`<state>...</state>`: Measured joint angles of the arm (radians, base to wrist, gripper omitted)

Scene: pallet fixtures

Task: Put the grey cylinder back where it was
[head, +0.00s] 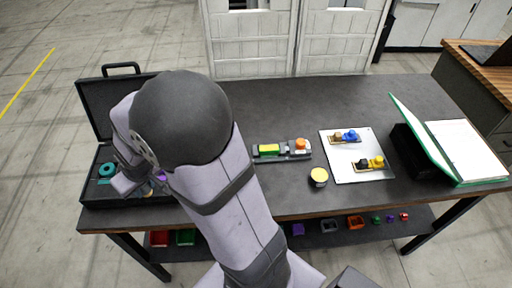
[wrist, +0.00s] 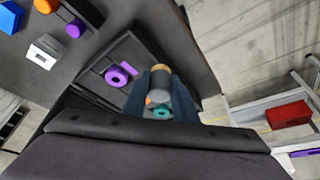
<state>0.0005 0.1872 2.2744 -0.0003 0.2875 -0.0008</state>
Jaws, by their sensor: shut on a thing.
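My gripper (wrist: 160,88) is shut on the grey cylinder (wrist: 160,94), which has a tan end (wrist: 161,71), in the wrist view. The held cylinder appears in front of an open black case (wrist: 92,74). A purple ring (wrist: 116,76), a teal ring (wrist: 162,112) and a partly hidden orange piece (wrist: 149,101) show in the case. In the head view the open case (head: 92,124) is at the left end of the table, with the teal ring (head: 107,169) inside. My arm hides my fingertips and the cylinder there. I cannot tell whether the cylinder touches the case.
A fixture with green and orange parts (head: 283,150), a yellow-topped round piece (head: 319,177) and a light plate (head: 349,147) with coloured parts stand on the table. A green binder (head: 417,137) is at the right. The case lid stands open. The back middle of the table is clear.

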